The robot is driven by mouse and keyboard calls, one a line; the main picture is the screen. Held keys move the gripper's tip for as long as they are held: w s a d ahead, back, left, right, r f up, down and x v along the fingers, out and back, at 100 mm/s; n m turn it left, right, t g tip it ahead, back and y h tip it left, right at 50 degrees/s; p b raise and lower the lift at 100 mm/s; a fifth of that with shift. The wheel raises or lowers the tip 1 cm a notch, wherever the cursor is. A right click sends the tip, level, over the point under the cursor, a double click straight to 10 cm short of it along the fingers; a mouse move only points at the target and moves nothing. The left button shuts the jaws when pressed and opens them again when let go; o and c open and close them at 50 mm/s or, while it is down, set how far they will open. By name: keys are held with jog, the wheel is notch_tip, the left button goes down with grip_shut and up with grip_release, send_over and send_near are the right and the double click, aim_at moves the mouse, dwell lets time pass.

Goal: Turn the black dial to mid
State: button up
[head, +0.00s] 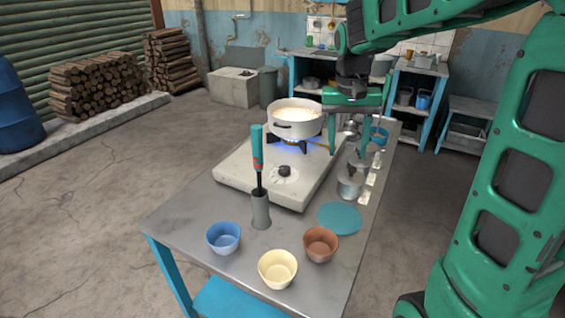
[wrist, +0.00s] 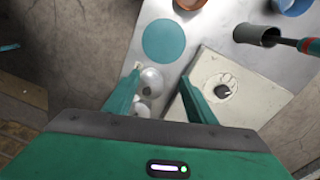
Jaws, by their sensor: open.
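The black dial (head: 284,171) sits on a pale round plate on the front of the white stove (head: 236,177). In the wrist view the dial (wrist: 222,91) lies to the right of my fingers, with a light mark on it; I cannot tell its exact setting. A white pot (head: 294,117) of pale liquid stands on the burner, with blue flame under it. My gripper (head: 359,143) is open and empty, above the right side of the table and to the right of the pot. Its two green fingers also show in the wrist view (wrist: 160,92), apart from the dial.
A grey holder (head: 261,210) with a teal-handled tool (head: 257,150) stands just in front of the dial. Blue (head: 224,238), cream (head: 278,268) and brown (head: 321,244) bowls stand at the table's front. A teal disc (head: 340,218) and glass jars (head: 350,186) lie along the right.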

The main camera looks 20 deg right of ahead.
send_over(284, 168)
notch_tip(284, 168, down, 2)
jog(key=shift+n+y, duration=0.3)
jog(key=shift+y, duration=0.1)
notch_tip(284, 168, down, 11)
jog(key=shift+r, duration=0.1)
